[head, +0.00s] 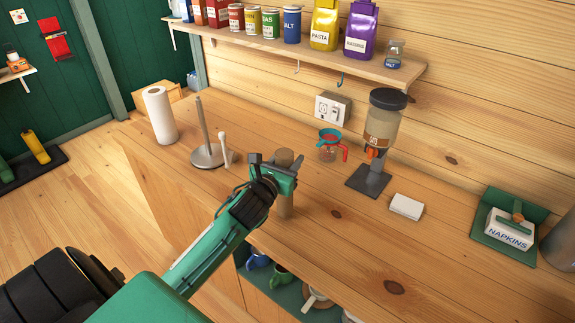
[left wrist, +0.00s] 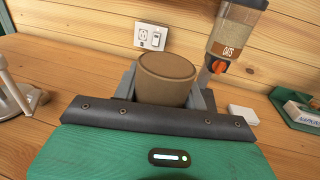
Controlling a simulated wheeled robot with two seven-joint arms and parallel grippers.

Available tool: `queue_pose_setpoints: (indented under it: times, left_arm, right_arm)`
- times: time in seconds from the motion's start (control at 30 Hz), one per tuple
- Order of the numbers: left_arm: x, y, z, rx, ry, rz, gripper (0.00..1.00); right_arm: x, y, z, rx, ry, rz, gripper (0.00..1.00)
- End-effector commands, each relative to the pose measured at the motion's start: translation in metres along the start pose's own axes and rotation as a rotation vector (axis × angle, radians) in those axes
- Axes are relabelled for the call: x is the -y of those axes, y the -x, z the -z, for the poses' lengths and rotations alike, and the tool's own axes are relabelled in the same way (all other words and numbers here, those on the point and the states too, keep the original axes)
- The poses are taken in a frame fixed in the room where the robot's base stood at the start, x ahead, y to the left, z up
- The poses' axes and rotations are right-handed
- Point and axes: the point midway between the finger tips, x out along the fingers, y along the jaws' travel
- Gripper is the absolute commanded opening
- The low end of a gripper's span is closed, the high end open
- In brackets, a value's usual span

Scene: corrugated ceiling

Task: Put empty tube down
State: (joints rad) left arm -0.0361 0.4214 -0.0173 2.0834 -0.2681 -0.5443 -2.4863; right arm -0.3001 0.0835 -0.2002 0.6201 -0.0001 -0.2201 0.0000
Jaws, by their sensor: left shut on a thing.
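The empty tube, a brown cardboard cylinder, (head: 286,205) is upright in my left gripper (head: 284,178), over the front part of the wooden counter. The gripper is shut on it around its upper half. In the left wrist view the tube (left wrist: 167,78) stands between the two grey fingers, and its top looks closed or shaded. I cannot tell whether its bottom touches the counter. A bare grey paper towel holder (head: 207,153) stands to the left of the gripper. A white paper roll (head: 160,115) stands upright farther left. My right gripper is not in view.
Behind the tube are a red-and-blue measuring cup (head: 329,146) and an oats dispenser (head: 381,135). A white box (head: 406,206) and a napkin holder (head: 510,223) sit to the right. The counter's (head: 345,235) front right is clear. A shelf (head: 310,60) with cans and bags hangs above.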

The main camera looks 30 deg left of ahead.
Motion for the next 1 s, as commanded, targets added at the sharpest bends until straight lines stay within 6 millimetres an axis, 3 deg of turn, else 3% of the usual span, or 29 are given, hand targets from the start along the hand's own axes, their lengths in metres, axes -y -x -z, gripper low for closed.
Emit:
queue_pose_setpoints:
  times: [0.17,0.57,0.6,0.7,1.0]
  left_arm:
    - [0.000,0.000,0.019,-0.001,0.001,-0.002,0.11]
    - [0.000,0.000,0.025,-0.001,0.000,-0.001,0.11]
    - [0.000,0.000,0.024,-0.001,0.001,-0.001,0.49]
    - [0.000,0.000,0.024,-0.001,0.001,-0.001,0.64]
    - [0.000,0.000,0.021,0.000,0.000,-0.001,0.64]
  right_arm:
    - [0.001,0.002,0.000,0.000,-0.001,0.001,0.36]
    - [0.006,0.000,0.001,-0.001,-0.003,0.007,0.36]
    - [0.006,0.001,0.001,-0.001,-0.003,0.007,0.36]
    - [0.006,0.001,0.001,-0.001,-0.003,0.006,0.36]
    - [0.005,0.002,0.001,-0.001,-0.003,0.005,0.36]
